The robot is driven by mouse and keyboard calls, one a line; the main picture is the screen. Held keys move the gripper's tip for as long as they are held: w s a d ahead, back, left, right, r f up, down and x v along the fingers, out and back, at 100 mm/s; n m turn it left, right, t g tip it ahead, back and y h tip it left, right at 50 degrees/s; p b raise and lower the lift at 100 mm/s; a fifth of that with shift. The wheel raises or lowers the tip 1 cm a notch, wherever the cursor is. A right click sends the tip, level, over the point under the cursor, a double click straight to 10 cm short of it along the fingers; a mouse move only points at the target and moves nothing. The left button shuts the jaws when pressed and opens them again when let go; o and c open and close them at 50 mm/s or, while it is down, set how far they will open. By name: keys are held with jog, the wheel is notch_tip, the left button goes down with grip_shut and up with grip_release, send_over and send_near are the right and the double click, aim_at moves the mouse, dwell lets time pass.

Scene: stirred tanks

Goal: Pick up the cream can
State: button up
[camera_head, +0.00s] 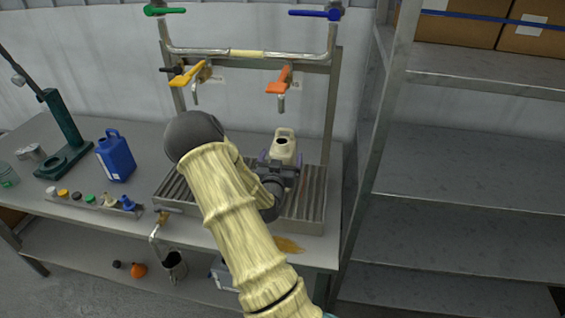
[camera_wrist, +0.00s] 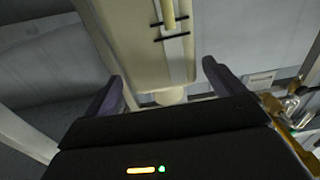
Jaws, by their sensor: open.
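In the wrist view the can's cream body (camera_wrist: 140,45) fills the space between and beyond the open fingers (camera_wrist: 163,72). A gap shows beside the right finger; whether either finger touches the can is unclear. My arm hides part of the tray.
A blue can (camera_head: 116,157) and a row of small coloured caps (camera_head: 90,199) are on the bench to the left. A metal shelf rack (camera_head: 470,180) stands to the right.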

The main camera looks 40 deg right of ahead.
jog(key=shift+p+x, duration=0.7)
jog(key=shift+x, duration=1.2)
jog(key=shift+w+a+r, duration=0.1)
jog(key=shift+a, duration=0.05)
jog(key=shift+r, duration=0.1)
grip_shut()
jog(key=shift+r, duration=0.1)
